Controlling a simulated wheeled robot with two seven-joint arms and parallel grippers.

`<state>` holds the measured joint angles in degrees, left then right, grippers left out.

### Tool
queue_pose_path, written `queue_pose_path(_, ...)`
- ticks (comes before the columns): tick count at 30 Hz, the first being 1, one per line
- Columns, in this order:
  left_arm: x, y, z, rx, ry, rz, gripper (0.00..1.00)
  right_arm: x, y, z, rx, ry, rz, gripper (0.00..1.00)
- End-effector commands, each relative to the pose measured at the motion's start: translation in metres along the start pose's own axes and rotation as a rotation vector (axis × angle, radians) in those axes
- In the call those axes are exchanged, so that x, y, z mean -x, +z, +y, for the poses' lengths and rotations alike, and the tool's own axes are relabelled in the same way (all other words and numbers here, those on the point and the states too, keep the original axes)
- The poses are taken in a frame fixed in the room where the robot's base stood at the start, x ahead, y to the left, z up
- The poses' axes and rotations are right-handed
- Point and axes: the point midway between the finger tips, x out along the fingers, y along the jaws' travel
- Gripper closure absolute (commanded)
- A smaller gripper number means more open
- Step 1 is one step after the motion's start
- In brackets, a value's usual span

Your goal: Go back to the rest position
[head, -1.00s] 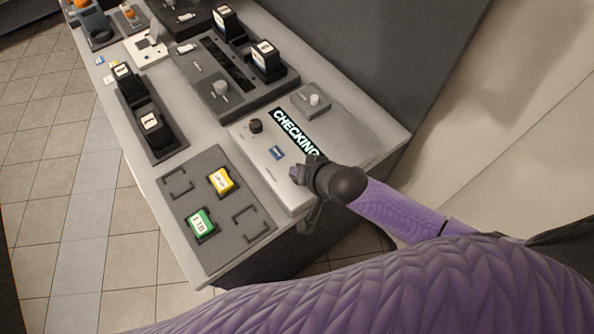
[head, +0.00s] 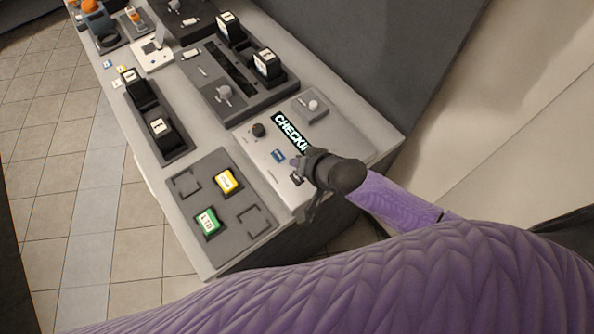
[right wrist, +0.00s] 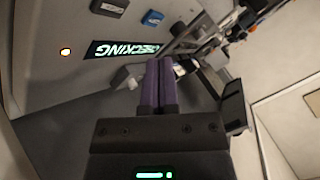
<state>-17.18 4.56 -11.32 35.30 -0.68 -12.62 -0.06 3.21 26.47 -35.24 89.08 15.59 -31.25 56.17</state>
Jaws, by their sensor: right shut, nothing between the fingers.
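My right gripper (head: 300,168) hangs over the near right part of the light grey console (head: 345,135), in front of the end of a lit display (head: 290,133) whose visible letters begin "CHECKI". In the right wrist view its two purple fingers (right wrist: 158,85) are pressed together with nothing between them. The same display (right wrist: 128,48) shows there upside down, reading "CHECKING". My left gripper does not show in either view.
A dark pad (head: 187,207) at the console's near end holds a yellow block (head: 227,181) and a green block (head: 207,221). A dark slotted unit (head: 225,100) and a black tray (head: 175,148) stand farther back. Tiled floor (head: 50,210) lies open on the left.

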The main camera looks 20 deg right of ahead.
Motion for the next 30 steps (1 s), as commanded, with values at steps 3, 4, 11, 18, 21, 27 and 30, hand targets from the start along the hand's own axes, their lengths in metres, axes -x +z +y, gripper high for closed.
queue_pose_path(3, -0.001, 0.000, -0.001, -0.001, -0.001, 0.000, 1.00, -0.001, 0.001, 0.001, 0.000, 0.000, 0.000, 1.00)
queue_pose_path(4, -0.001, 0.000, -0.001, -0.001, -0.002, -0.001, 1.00, -0.001, 0.001, 0.001, 0.000, 0.000, 0.000, 1.00)
queue_pose_path(11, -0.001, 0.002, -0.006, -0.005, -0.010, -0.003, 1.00, -0.001, 0.001, 0.001, 0.000, 0.000, 0.000, 1.00)
queue_pose_path(18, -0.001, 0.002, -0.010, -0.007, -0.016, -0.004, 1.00, -0.001, 0.000, 0.001, 0.000, 0.000, 0.000, 1.00)
queue_pose_path(21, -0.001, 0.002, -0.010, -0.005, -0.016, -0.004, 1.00, -0.001, 0.000, 0.001, 0.000, 0.000, 0.000, 1.00)
queue_pose_path(27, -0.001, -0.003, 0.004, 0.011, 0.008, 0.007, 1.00, 0.034, 0.032, -0.019, 0.172, 0.059, -0.084, 1.00)
queue_pose_path(30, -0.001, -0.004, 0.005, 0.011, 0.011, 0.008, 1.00, 0.061, 0.042, -0.019, 0.277, 0.118, -0.136, 1.00)
